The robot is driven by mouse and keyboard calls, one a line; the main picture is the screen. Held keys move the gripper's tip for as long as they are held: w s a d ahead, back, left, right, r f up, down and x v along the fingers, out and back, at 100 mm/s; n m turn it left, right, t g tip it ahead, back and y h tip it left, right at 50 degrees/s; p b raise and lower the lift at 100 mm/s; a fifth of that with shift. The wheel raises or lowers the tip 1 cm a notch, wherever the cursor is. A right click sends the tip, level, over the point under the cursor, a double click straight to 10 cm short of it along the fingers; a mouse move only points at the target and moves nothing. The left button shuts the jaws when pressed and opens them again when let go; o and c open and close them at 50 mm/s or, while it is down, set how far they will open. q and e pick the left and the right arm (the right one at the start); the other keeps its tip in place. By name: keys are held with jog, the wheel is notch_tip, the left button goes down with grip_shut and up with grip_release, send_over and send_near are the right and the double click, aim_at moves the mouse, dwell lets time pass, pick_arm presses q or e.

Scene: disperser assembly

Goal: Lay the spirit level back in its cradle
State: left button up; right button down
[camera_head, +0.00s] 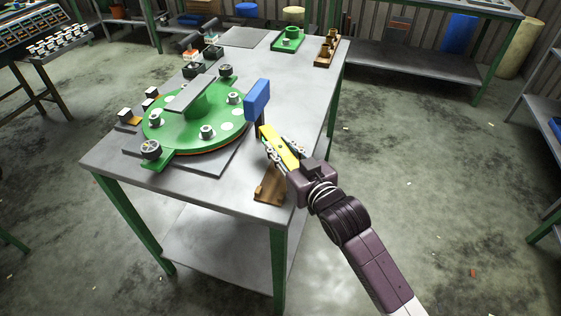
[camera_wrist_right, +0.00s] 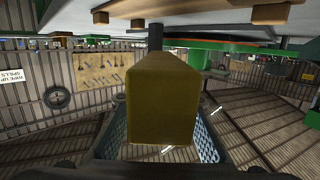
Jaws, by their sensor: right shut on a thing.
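The spirit level is a yellow bar (camera_head: 276,143) in the head view, held above the right side of the near table. My right gripper (camera_head: 284,151) is shut on it. In the right wrist view the level (camera_wrist_right: 162,95) fills the middle as a large yellow block between the two fingers. A brown wooden holder (camera_head: 268,192), which looks like the cradle, stands at the table's near right corner. It is just below the gripper in the picture, and the gripper hides part of it. The level is apart from it. My left gripper is not in view.
A green round plate (camera_head: 190,129) with several knobs and a grey bar stands left of the level. A blue block (camera_head: 257,97) stands on a dark post close behind the level. A green tray (camera_head: 289,40) and a brown stand (camera_head: 326,52) are at the far end.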

jog(key=shift+f, duration=2.15)
jog(key=shift+f, duration=0.15)
jog(key=c, duration=1.6)
grip_release()
jog(key=shift+s+d, duration=0.2)
jog(key=shift+s, duration=0.15)
jog(key=v, duration=1.1)
jog(key=shift+b, duration=0.4)
